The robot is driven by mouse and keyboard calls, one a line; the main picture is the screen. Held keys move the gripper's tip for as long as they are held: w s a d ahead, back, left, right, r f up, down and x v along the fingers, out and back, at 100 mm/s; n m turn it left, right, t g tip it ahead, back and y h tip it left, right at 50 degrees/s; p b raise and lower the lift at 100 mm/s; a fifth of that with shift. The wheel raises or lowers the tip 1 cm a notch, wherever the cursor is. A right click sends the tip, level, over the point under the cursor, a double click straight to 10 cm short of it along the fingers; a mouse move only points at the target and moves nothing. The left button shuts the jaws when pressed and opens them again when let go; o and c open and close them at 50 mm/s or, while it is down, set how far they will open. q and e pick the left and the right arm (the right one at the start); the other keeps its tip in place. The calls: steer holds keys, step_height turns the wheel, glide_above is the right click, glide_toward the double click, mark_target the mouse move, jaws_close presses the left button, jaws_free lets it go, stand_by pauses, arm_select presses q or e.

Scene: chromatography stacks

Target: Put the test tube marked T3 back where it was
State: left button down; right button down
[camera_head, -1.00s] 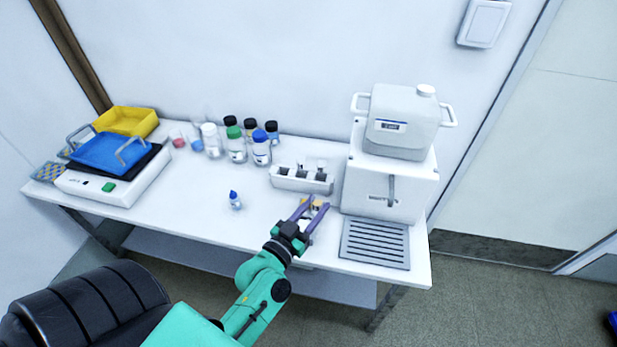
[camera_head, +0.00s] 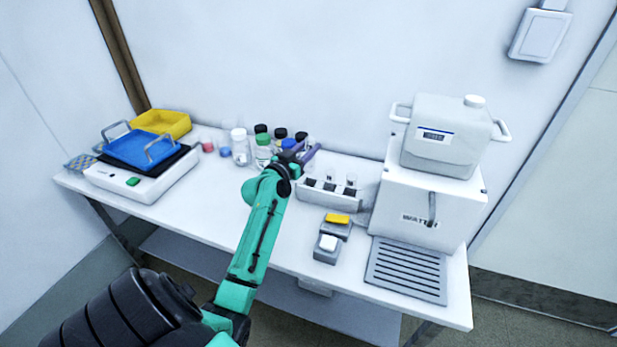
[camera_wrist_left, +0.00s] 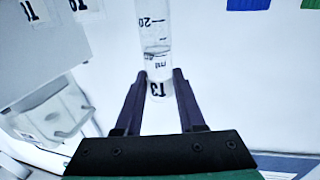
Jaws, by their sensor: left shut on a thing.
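The test tube T3 (camera_wrist_left: 155,45) is a clear graduated tube with liquid and a black T3 label, shown in the left wrist view. My left gripper (camera_wrist_left: 158,92) is shut on it, with purple fingers on either side of the label. In the head view the left gripper (camera_head: 306,153) is at the left back of the white tube rack (camera_head: 360,197), near the bottles; the held tube is hard to make out there. The rack holds several tubes with dark labels. My right gripper is in neither view.
Bottles (camera_head: 239,148) stand close to the left of the gripper. A white instrument (camera_head: 425,200) stands right of the rack, with a grey grille (camera_head: 407,270) before it. A small grey block device (camera_head: 327,247) sits in front of the rack. My left arm crosses the table middle.

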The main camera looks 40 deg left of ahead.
mark_target(308, 172)
arm_select(q)
step_height(308, 172, down, 9)
steer(key=shift+f+b, duration=0.1)
steer(key=shift+b, duration=1.1)
steer(key=shift+f, duration=0.2)
steer(key=c, duration=0.5)
jaws_free()
steer(key=shift+r, duration=0.1)
steer(key=shift+r, duration=0.15)
steer(key=s+d+b, duration=0.1)
steer(key=s+b, duration=0.1)
steer(key=s, duration=1)
steer(key=shift+d, duration=0.25)
